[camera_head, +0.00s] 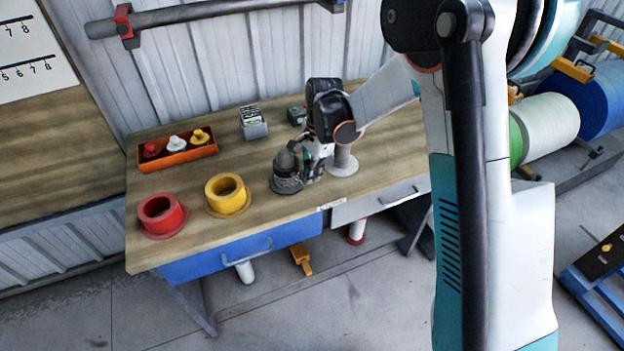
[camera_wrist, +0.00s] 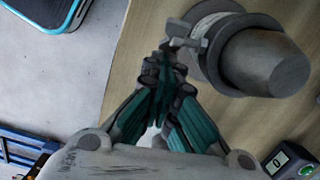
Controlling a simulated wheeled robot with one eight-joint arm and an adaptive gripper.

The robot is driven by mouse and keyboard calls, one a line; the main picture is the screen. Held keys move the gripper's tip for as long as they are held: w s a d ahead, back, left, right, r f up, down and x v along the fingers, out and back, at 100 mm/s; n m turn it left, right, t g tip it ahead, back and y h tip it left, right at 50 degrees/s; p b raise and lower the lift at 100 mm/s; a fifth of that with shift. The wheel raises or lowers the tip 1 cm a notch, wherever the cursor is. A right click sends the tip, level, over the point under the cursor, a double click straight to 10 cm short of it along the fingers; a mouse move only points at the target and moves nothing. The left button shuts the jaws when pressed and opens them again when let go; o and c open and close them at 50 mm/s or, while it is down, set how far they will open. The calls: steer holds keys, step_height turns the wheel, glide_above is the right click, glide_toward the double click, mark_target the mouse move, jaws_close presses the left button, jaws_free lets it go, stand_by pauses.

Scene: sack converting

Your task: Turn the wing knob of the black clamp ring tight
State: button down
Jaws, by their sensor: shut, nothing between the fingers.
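The black clamp ring (camera_head: 288,183) is at the front middle of the bench, with a dark grey rounded body (camera_head: 286,163) standing up from it. In the wrist view the grey body (camera_wrist: 265,65) fills the upper right, with the dark ring (camera_wrist: 215,50) around its base. The small grey wing knob (camera_wrist: 186,38) sticks out from the ring's left side. My gripper (camera_head: 312,168) is beside the ring on its right. In the wrist view its fingertips (camera_wrist: 164,62) are shut and empty, just below the wing knob. I cannot tell whether they touch it.
A grey flanged post (camera_head: 342,163) stands close to the right of my gripper. Yellow (camera_head: 228,195) and red (camera_head: 162,215) flanged rings are to the left. An orange tray (camera_head: 178,152) holds coloured knobs behind them. A grey box (camera_head: 253,125) and a small box (camera_head: 297,115) stand farther back.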

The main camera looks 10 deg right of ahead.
steer(key=shift+a+f+b, duration=0.15)
steer(key=shift+f+b, duration=0.15)
steer(key=shift+f, duration=0.65)
steer(key=shift+r, duration=0.1)
stand_by(0.9)
steer(key=shift+r+p, duration=0.5)
steer(key=shift+r, duration=0.3)
